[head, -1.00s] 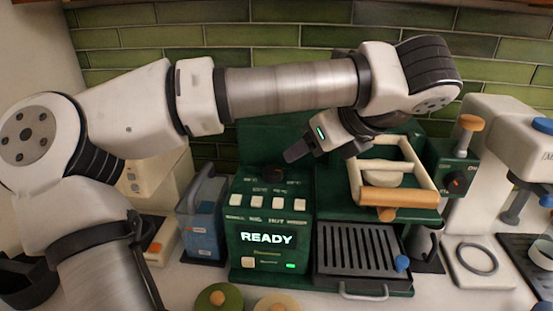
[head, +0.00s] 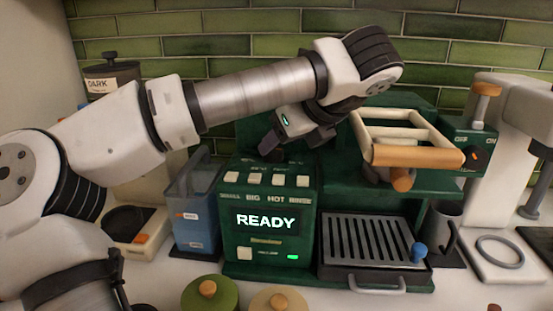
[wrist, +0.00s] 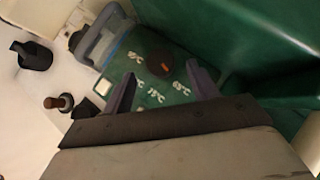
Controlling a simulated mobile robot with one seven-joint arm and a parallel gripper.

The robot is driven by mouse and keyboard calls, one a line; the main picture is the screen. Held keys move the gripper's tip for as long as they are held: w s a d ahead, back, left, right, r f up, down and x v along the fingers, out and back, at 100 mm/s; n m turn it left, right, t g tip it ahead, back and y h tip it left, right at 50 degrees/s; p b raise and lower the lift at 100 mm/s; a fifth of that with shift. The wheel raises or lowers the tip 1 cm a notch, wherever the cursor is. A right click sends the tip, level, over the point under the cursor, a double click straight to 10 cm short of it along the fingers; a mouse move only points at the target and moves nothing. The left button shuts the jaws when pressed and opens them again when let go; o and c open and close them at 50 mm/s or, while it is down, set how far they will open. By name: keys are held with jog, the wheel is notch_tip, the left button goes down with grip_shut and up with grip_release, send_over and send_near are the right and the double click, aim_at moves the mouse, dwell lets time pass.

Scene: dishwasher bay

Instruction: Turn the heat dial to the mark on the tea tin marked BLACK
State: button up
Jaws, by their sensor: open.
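The heat dial (wrist: 157,62) is a dark round knob with a short orange line, on the green machine's top in the wrist view. Temperature marks in °C lie around it; one reads about 75 (wrist: 156,95), and another (wrist: 181,88) sits to its right. A further mark is partly hidden by the left finger. My gripper (wrist: 161,74) is open, with its fingers on either side of the dial in the picture; contact cannot be told. In the head view my gripper (head: 291,146) is low over the machine's back left, mostly hiding the dial. I see no tin marked BLACK.
The green machine (head: 268,222) shows READY. A blue water tank (head: 195,220) stands at its left, a wooden-handled frame (head: 415,155) at its right. Two lidded round pots, green (head: 210,297) and tan (head: 277,302), are in front. A container labelled DARK (head: 110,75) stands back left.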

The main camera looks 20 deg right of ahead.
aim_at(276, 150)
jog(key=shift+x, duration=1.75)
jog(key=c, duration=1)
